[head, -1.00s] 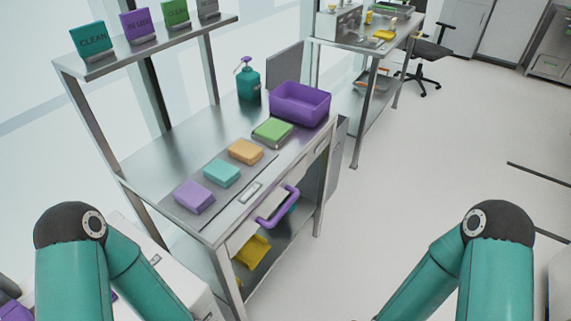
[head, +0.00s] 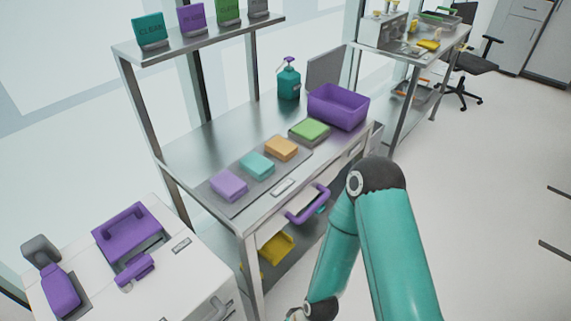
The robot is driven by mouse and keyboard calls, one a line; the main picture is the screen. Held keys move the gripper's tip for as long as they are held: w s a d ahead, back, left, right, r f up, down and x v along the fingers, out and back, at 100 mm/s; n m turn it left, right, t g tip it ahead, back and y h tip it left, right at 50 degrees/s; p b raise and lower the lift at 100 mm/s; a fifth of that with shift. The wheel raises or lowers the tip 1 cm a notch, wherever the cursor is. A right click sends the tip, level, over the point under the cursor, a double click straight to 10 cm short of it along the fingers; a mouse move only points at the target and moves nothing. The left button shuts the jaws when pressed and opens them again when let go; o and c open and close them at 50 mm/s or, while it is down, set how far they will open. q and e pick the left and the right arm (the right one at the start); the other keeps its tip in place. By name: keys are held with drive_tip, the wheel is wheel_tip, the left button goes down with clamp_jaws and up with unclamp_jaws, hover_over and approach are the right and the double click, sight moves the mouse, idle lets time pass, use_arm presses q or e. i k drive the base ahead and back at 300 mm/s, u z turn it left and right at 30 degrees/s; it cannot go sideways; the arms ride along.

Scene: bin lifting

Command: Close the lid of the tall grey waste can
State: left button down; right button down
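I cannot make out a tall grey waste can or its lid for certain in the head view. A narrow grey panel (head: 376,137) shows at the right end of the steel bench, but most of it is hidden and I cannot tell what it is. My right arm is bent at the lower middle, its forearm running down to the bottom edge. The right gripper is below the picture. My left arm and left gripper are out of view.
A steel bench (head: 190,150) holds coloured sponges, a purple tub (head: 338,106) and a teal pump bottle (head: 288,80). A white unit with purple parts (head: 185,285) stands at lower left. A second bench (head: 425,55) and an office chair (head: 475,65) are behind. The floor at right is clear.

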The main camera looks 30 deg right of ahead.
sight(326, 67)
drive_tip(key=u, duration=1.3)
drive_tip(key=k, duration=1.45)
drive_tip(key=z, duration=0.65)
drive_tip(key=i, duration=0.2)
drive_tip(key=z, duration=1.85)
drive_tip(key=i, duration=0.9)
drive_tip(key=u, duration=0.45)
